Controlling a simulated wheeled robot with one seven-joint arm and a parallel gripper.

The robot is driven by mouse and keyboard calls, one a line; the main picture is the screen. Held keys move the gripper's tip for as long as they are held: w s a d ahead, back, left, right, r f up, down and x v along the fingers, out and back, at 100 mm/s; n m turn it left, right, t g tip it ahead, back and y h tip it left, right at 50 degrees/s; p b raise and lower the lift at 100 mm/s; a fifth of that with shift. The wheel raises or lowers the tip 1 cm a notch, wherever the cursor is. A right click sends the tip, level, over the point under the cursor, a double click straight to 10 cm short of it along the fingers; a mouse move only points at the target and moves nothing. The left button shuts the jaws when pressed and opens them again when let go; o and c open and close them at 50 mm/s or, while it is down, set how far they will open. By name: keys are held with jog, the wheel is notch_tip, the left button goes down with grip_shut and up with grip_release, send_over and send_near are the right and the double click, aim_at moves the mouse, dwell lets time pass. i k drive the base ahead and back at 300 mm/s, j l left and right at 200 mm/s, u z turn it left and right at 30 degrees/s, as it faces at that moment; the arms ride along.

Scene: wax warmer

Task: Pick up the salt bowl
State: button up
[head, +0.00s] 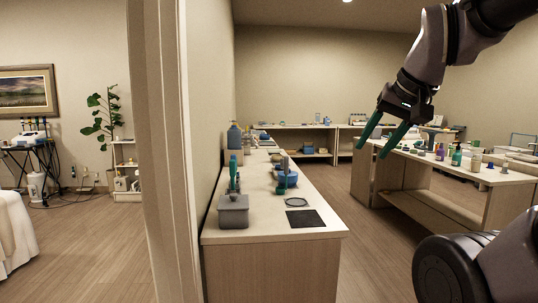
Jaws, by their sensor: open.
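My gripper (368,152), with two long green fingers, is open and empty. It points down in the upper right, in front of the gap between the near counter and the right table in the picture. I cannot tell for sure which thing is the salt bowl. A small blue vessel (287,179), perhaps a bowl, stands on the near counter (268,225) with something dark upright at it. Other bowl-like shapes farther back are too small to tell. My gripper is apart from everything on the counter.
A grey container (233,212), a black mat (306,218) and a grey disc (297,202) are at the counter's front. A wall edge (165,150) stands left of it. The right table (450,172) holds several bottles. Bare floor (365,255) lies between.

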aim_at(275, 157)
jog(key=i+l+z, duration=0.2)
jog(key=l+z, duration=0.25)
jog(key=i+l+z, duration=0.6)
jog(key=z, duration=0.25)
jog(key=i+l+z, duration=0.15)
jog(key=i, duration=0.25)
jog(key=i+l+z, duration=0.2)
jog(key=i, duration=0.2)
jog(key=i+u, duration=0.3)
jog(key=u, duration=0.15)
jog(key=i+u, duration=0.45)
jog(key=i+j+u, duration=0.1)
jog(key=i+u, duration=0.6)
jog(key=i, duration=0.25)
jog(key=i+l+u, duration=0.2)
jog(key=i+u, duration=0.3)
jog(key=i+l+u, duration=0.45)
jog(key=i, duration=0.25)
jog(key=i+l+u, duration=0.65)
jog(key=l, duration=0.25)
jog(key=i+l+u, duration=0.2)
jog(key=l, duration=0.2)
jog(key=l+u, duration=0.15)
jog(key=l, duration=0.25)
jog(key=i, duration=0.05)
